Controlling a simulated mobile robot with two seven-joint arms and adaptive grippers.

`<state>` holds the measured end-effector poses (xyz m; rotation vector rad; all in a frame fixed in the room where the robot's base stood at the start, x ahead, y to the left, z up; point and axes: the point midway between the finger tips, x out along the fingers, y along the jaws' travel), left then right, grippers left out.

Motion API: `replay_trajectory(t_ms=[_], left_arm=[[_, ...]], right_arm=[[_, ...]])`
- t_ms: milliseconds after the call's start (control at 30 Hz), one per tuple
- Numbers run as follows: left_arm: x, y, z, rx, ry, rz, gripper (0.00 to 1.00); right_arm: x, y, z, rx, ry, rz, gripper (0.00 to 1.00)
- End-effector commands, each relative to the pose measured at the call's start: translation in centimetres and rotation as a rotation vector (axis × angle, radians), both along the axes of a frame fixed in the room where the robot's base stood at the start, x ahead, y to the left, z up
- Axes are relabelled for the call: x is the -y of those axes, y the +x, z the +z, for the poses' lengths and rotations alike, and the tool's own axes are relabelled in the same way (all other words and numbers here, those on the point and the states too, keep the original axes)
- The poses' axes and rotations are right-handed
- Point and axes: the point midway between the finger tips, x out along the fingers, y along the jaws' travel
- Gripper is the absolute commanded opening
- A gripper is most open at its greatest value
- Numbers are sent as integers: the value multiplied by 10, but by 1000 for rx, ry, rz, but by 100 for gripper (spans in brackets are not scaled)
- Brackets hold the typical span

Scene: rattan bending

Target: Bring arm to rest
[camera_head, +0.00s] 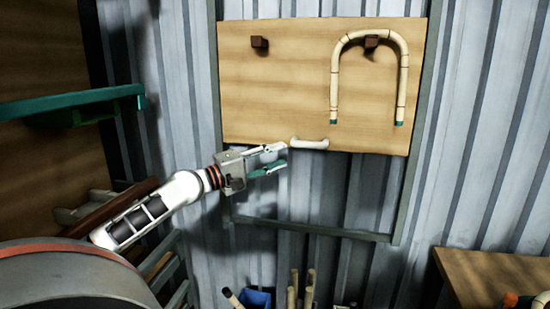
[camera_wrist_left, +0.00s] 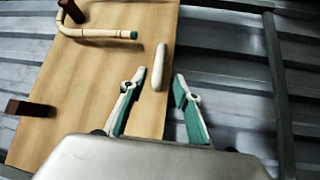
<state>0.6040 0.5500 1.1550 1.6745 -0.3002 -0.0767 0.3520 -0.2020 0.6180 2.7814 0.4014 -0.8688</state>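My left gripper (camera_head: 284,157) is open and empty in the head view, with one finger pale and the other green. It is in front of the wall, just left of and below a white handle (camera_head: 310,143) on the lower edge of the wooden board (camera_head: 275,85). In the left wrist view the open fingers (camera_wrist_left: 160,82) point toward the handle (camera_wrist_left: 160,66), with no contact visible. A bent rattan piece (camera_head: 404,80) hangs in an upside-down U over the right peg on the board. My right gripper cannot be made out clearly.
A dark peg (camera_head: 259,43) at the upper left of the board is bare. A green shelf edge (camera_head: 75,103) juts in at the left. A blue bin (camera_head: 256,299) and several upright poles stand below. A wooden table (camera_head: 480,275) is at the lower right, with orange and green parts at its corner.

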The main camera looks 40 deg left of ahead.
Motion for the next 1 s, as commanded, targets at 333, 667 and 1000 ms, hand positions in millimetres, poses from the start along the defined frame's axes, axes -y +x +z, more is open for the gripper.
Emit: replay_trajectory(t_ms=[333,667,1000], left_arm=[[-1,-3,-1,0,0,0,32],[-1,-3,-2,-1,2,1,32],[15,-12,-148,-124,269,60,32]], right_arm=[[0,0,0,0,0,0,40],[-1,0,0,1,1,0,40],[-1,1,1,3,2,0,40]])
